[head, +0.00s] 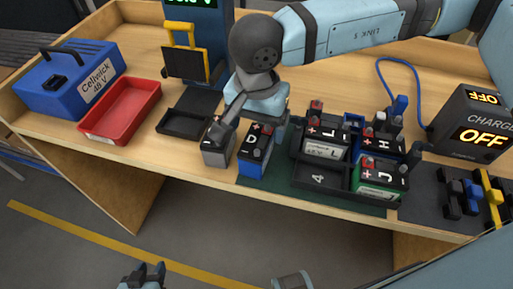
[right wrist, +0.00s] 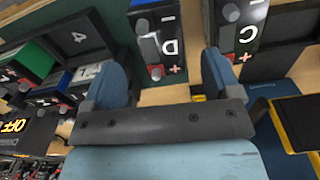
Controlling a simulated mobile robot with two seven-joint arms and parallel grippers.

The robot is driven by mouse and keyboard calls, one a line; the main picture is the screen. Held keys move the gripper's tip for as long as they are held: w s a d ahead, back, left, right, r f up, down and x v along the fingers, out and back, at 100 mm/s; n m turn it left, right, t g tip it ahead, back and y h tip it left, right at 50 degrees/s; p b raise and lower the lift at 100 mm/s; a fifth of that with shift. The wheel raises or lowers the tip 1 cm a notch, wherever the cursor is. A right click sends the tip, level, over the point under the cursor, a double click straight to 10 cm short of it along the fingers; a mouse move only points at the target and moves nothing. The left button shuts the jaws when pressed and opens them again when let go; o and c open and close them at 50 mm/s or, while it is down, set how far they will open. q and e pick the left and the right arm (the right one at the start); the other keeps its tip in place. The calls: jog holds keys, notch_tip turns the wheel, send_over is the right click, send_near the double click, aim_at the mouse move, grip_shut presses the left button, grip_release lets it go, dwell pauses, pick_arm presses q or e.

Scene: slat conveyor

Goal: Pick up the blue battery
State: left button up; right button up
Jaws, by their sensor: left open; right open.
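The blue battery marked D (head: 250,166) stands on the table near its front edge, with a black top and red and grey terminals. In the right wrist view, the D battery (right wrist: 168,25) lies ahead, between the lines of the two fingers. My right gripper (head: 256,112) is open and empty, reaching down just behind and above this battery. In the right wrist view its blue finger pads (right wrist: 163,80) are wide apart. My left gripper (head: 143,272) is open and empty at the bottom of the head view, away from the table.
A grey battery marked C (head: 215,155) stands close left of the D battery. A black tray (head: 318,180) with several batteries is close on its right. A red bin (head: 120,112), blue Cellwick case (head: 70,80) and charger (head: 472,125) stand further out.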

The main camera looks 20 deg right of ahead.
aim_at(257, 140)
jog(key=shift+w+f+p, duration=0.1)
jog(key=shift+f+p, duration=0.2)
jog(key=shift+f, duration=2.7)
jog(key=c, duration=1.1)
jog(key=shift+r, duration=0.15)
jog(key=shift+c, duration=0.2)
